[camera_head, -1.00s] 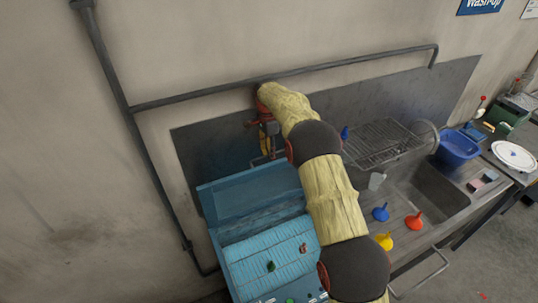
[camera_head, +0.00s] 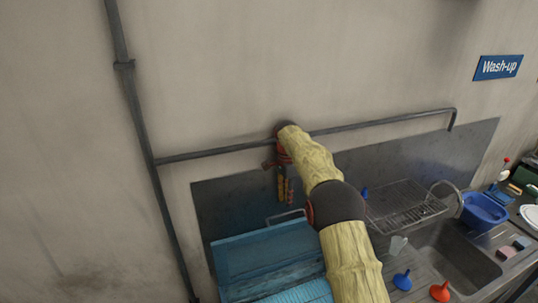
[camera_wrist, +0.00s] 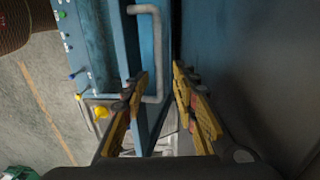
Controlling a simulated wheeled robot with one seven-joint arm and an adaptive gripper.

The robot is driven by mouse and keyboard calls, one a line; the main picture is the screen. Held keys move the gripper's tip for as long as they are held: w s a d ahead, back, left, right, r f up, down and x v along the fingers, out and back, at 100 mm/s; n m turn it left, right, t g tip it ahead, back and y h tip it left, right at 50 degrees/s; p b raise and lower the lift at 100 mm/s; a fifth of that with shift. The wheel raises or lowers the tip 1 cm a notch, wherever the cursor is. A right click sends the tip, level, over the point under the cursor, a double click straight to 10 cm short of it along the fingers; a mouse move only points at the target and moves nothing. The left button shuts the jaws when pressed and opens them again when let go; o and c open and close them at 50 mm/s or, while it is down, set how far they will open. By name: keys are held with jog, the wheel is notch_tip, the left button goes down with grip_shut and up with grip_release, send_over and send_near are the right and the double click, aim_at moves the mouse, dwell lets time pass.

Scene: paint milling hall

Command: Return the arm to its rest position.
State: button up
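My arm, in a pale yellow quilted cover with dark joints, reaches from the lower right toward the wall in the head view. My gripper (camera_head: 284,187) hangs at its far end, pointing down in front of the dark wall panel, near the raised lid of the blue machine (camera_head: 262,252). In the wrist view my gripper (camera_wrist: 160,82) shows two yellow-padded fingers standing apart with nothing held between them. The lid's grey bar handle (camera_wrist: 157,52) lies beyond the left finger; it also shows in the head view (camera_head: 287,216). I cannot tell whether they touch.
A grey pipe (camera_head: 380,124) runs along the wall just behind my wrist. To the right are a wire rack (camera_head: 405,205), a sink (camera_head: 455,255), a blue basin (camera_head: 484,210), a blue funnel (camera_head: 402,281) and a red funnel (camera_head: 440,291).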

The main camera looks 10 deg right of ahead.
jog(key=shift+s+d+r+b, duration=0.1)
jog(key=shift+s+r+b, duration=0.25)
jog(key=shift+b, duration=0.3)
jog(key=s+d+r+n+t+b, duration=0.15)
jog(key=s+n+b, duration=0.25)
jog(key=s+b, duration=0.55)
jog(key=s+d+r+n+t+b, duration=0.1)
jog(key=s+r+n+t+b, duration=0.15)
jog(key=s+b, duration=0.65)
jog(key=s+f+n+b, duration=0.2)
jog(key=s+f+b, duration=0.2)
jog(key=s+f, duration=0.3)
jog(key=s+d+f+n+t+b, duration=0.1)
jog(key=s+f+n+b, duration=0.2)
jog(key=s+f, duration=0.4)
jog(key=s+f+n+t+b, duration=0.1)
jog(key=s+f+n+b, duration=0.2)
jog(key=s, duration=1.3)
notch_tip(320, 180, down, 4)
jog(key=shift+s+d+f+b, duration=0.2)
jog(key=shift+s+d+b, duration=0.15)
jog(key=shift+b, duration=0.7)
